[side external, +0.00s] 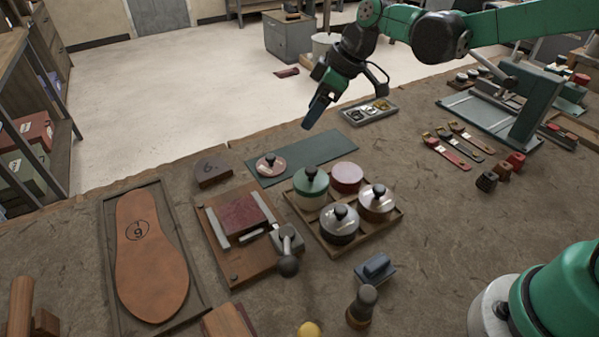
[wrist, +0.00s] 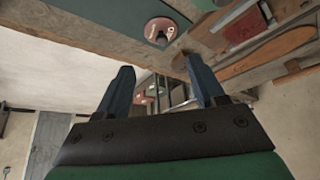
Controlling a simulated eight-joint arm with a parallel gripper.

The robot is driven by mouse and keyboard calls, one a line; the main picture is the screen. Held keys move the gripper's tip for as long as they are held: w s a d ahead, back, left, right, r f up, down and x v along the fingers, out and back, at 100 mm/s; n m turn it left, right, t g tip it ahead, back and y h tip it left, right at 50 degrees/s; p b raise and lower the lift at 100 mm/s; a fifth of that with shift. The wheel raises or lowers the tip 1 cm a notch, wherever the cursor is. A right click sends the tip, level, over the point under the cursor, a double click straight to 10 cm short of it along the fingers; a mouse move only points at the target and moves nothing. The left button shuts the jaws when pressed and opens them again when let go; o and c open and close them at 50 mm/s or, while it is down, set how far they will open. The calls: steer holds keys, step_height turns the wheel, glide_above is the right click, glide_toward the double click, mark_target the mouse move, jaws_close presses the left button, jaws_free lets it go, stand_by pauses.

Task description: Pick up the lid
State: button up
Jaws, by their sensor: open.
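The lid (side external: 270,166) is a small pinkish disc with a black knob. It lies knob-up on the green mat (side external: 318,147), near the mat's left end. In the wrist view the lid (wrist: 158,32) shows at the top, beyond my fingertips. My gripper (side external: 308,125) hangs above the table's back edge, up and to the right of the lid in the side view, and touches nothing. In the wrist view my gripper (wrist: 162,75) has its two blue fingers wide apart with nothing between them.
A wooden tray (side external: 372,240) in front of the mat holds a pink-topped pot without a lid (side external: 346,176) and several lidded pots. A dark block (side external: 213,172) stands left of the lid. A clamp fixture (side external: 240,230) is nearer. A small parts tray (side external: 370,110) lies behind.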

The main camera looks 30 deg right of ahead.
mark_target(271, 156)
steer(key=w+a+f+n, duration=0.1)
steer(key=f, duration=0.1)
steer(key=w+a+f+n+g+y, duration=0.1)
steer(key=w+f, duration=0.1)
steer(key=w+a+f+n, duration=0.1)
steer(key=f+n, duration=0.1)
steer(key=shift+w+f+g+y, duration=0.2)
steer(key=shift+w+g+y, duration=0.1)
steer(key=shift+w+y, duration=0.1)
steer(key=shift+x, duration=2.75)
jaws_close()
